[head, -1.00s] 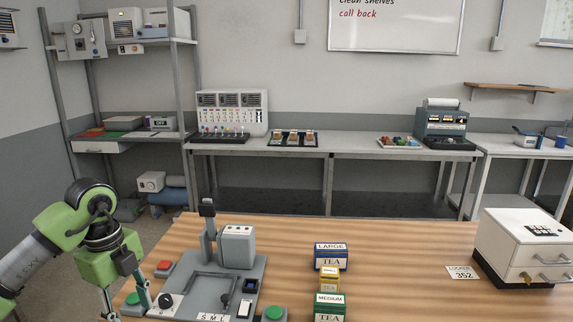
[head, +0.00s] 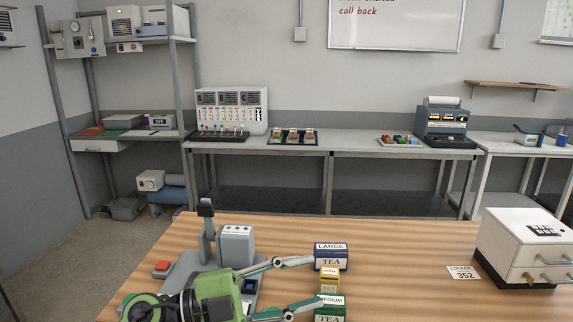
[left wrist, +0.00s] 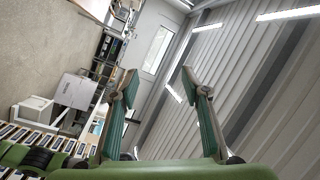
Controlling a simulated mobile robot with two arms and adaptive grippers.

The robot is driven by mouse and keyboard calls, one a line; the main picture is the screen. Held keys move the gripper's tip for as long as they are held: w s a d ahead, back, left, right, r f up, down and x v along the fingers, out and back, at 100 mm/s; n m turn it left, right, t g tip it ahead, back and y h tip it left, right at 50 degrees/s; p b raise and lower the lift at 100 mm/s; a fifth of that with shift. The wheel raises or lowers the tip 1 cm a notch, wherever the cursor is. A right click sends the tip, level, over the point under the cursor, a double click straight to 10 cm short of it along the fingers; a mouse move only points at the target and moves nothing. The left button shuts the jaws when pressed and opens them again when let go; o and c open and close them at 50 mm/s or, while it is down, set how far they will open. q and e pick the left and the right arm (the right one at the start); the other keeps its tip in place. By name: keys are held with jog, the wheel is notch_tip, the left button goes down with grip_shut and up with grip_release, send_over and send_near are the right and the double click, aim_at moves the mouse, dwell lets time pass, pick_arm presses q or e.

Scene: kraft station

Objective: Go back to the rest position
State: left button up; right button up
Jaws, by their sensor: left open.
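My left gripper (head: 316,284) is open in the head view, reaching in from the lower left over the table. Its two fingers are spread and point right. In that picture their tips overlap the tea boxes; I cannot tell whether they touch. The left wrist view shows the same open gripper (left wrist: 158,82) with nothing between its fingers, facing the room beyond. My right gripper is not in view.
A blue LARGE tea box (head: 331,249), a small yellow tea box (head: 329,279) and a green MEDIUM tea box (head: 330,312) stand in a column. A grey machine (head: 237,245) is partly hidden by my arm. A white locker (head: 520,240) stands right.

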pick_arm(q)
jog(key=w+a+r+n+t+y, duration=0.1)
jog(key=w+a+n+t+y, duration=0.2)
jog(key=a+n+t, duration=0.35)
jog(key=w+a+r+n+t+y, duration=0.2)
jog(key=w+a+n+t+y, duration=0.15)
jog(key=n+t, duration=0.55)
jog(key=s+a+f+n+g+y, duration=0.2)
jog(key=a+f+n+y, duration=0.35)
jog(key=f, duration=0.35)
jog(key=s+a+f+n+g+y, duration=0.2)
jog(key=a+f+n+g+y, duration=0.15)
jog(key=a+f+y, duration=0.45)
jog(key=s+f+g+h, duration=0.2)
jog(key=s+f+g, duration=0.9)
jog(key=s+f, duration=1.3)
jog(key=s+f+g, duration=0.1)
jog(key=s+f, duration=0.1)
jog(key=f, duration=0.9)
jog(key=s+f, duration=0.2)
jog(key=f, duration=1)
jog(key=s+a+f+g, duration=0.1)
jog(key=s+a+f, duration=0.1)
jog(key=s+f, duration=1.4)
jog(key=shift+s+a+g, duration=0.25)
jog(key=shift+s+g, duration=0.05)
jog(key=shift+s, duration=0.05)
